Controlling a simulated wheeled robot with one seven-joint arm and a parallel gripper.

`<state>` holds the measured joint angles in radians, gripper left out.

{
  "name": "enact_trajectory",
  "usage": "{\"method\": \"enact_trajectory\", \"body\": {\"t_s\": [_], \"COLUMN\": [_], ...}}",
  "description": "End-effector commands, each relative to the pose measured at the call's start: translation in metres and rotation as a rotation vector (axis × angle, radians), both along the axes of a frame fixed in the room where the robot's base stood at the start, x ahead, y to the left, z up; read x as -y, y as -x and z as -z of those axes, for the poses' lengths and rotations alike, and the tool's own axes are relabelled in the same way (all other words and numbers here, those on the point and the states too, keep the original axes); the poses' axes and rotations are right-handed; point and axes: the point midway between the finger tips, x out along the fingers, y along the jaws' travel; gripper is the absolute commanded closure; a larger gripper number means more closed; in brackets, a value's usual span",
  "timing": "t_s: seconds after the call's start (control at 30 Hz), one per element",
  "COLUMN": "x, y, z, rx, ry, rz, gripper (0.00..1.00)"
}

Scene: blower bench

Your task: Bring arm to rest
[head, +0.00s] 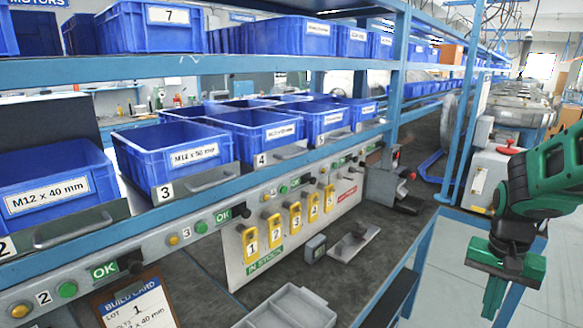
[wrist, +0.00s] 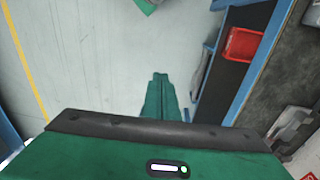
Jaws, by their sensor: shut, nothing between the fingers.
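My gripper (head: 494,296) hangs at the right of the head view, at the end of my green arm, out past the bench's right edge and above the pale floor. Its fingers point down and are shut with nothing between them. In the wrist view the closed green fingers (wrist: 160,97) show in the middle, with floor below them. The arm is folded at the right edge of the head view, and part of it is cut off there.
The blue-framed bench (head: 390,258) carries blue bins (head: 170,163), yellow numbered tags (head: 295,219) and a grey tray (head: 290,310). A red bin (wrist: 243,44) sits on a lower shelf. Open floor (head: 450,285) lies right of the bench. A blue upright (head: 466,120) stands behind my arm.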

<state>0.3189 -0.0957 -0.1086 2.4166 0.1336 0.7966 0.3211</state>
Motion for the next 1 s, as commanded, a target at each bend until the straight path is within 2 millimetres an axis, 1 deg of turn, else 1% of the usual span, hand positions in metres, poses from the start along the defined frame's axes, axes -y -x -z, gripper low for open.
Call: {"method": "enact_trajectory", "body": {"t_s": [0.03, 0.2, 0.3, 0.4, 0.5, 0.67, 1.0], "x": [-0.005, -0.025, -0.035, -0.045, -0.050, -0.053, -0.054], "y": [0.012, 0.056, 0.081, 0.100, 0.113, 0.122, 0.122], "z": [-0.010, -0.032, -0.041, -0.046, -0.048, -0.049, -0.049], "rx": [0.007, 0.007, 0.009, 0.012, 0.014, 0.014, 0.014], "ry": [-0.003, -0.033, -0.053, -0.073, -0.087, -0.098, -0.099], "rz": [-0.026, -0.127, -0.183, -0.232, -0.265, -0.288, -0.288], "gripper": [1.00, 1.00, 1.00, 1.00, 1.00, 1.00, 1.00]}}
